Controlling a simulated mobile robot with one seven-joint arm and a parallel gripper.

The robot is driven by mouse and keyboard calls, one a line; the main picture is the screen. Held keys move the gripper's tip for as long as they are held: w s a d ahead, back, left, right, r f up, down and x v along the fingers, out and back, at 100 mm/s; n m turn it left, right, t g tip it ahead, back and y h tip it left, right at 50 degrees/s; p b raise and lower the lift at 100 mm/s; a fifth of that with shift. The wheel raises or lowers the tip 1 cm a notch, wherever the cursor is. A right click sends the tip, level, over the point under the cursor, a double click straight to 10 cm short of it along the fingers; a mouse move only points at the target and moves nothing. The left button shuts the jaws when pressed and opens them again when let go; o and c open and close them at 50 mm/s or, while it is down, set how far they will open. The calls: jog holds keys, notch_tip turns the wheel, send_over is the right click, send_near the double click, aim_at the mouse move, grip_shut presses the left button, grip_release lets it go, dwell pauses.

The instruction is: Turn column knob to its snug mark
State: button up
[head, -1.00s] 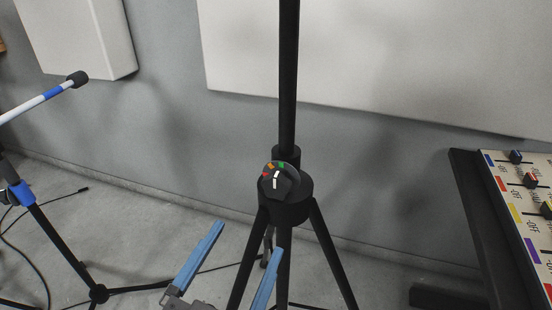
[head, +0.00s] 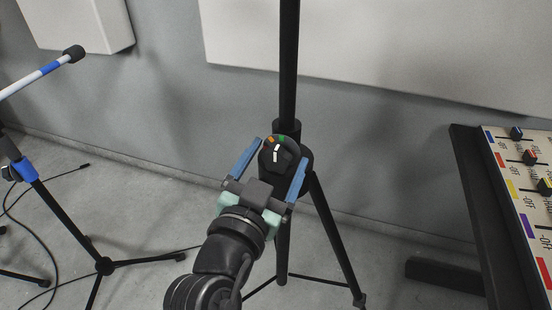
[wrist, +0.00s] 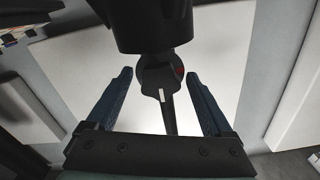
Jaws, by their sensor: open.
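The column knob (head: 276,154) is a black knob with a white pointer line, on the collar of a black tripod stand (head: 289,70). Orange and green marks show above the knob in the head view. In the wrist view the knob (wrist: 158,82) shows its white line and a red mark at its right. My gripper (head: 279,158) is open, its two blue fingers on either side of the knob in the head view. In the wrist view the fingers (wrist: 160,72) also flank the knob, with gaps on both sides. I see no contact.
A microphone stand with a blue clamp (head: 23,169) stands at the left, with cables on the floor. A mixing console (head: 520,180) with coloured labels is at the right. Pale panels (head: 400,50) hang on the grey wall behind. The stand's legs spread below the knob.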

jog(key=shift+c, duration=0.3)
grip_shut()
dwell(0.3)
jog(key=n+p, duration=0.2)
jog(key=n, duration=0.2)
jog(key=shift+r+p, duration=0.1)
jog(key=shift+p, duration=0.2)
jog(key=shift+n+p, duration=0.75)
jog(key=shift+n, duration=1.05)
jog(key=shift+o, duration=0.3)
grip_release()
